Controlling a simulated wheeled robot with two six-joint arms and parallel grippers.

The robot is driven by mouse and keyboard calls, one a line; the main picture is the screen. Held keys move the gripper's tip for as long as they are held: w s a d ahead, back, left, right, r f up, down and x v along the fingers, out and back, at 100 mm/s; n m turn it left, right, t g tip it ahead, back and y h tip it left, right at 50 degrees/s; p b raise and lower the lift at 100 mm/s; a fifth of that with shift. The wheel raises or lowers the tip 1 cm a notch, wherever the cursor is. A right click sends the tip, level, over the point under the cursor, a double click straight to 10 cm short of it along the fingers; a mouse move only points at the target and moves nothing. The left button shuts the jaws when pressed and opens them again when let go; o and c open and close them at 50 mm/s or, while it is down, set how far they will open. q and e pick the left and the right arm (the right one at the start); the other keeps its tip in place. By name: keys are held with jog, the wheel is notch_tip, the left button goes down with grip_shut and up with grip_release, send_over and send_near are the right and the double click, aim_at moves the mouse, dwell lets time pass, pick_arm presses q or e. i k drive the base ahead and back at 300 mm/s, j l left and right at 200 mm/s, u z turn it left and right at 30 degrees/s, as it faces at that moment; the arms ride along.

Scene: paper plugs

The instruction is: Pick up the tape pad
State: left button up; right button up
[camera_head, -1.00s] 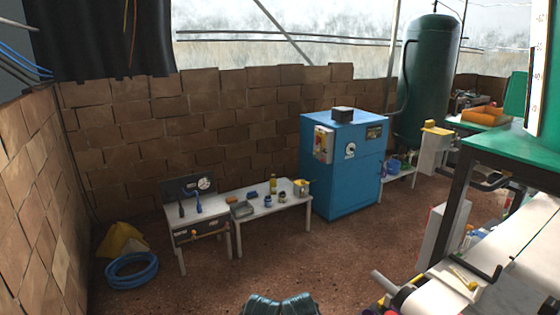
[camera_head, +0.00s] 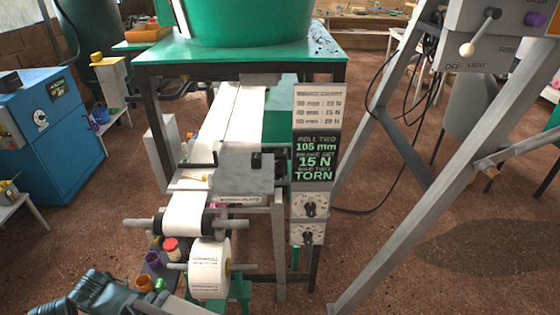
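I cannot make out a tape pad for certain. A small yellow and white item (camera_head: 196,178) lies on the flat bed of the paper machine, left of the grey splicing-plate block (camera_head: 245,172); it is too small to name. A white paper web (camera_head: 225,125) runs down the bed to a roller. A white paper roll (camera_head: 208,272) with printed labels hangs below it. Dark grey links of my own arm show at the bottom left edge. Neither gripper's fingertips can be seen.
A sign post (camera_head: 316,150) with two dials stands right of the machine. A grey slanted frame (camera_head: 430,180) rises further right. Small coloured pots, one a red-capped jar (camera_head: 171,248), sit on a low dark shelf. A blue cabinet (camera_head: 50,140) stands left. Brown floor lies open between.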

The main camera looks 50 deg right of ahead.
aim_at(257, 158)
jog(key=z, duration=1.6)
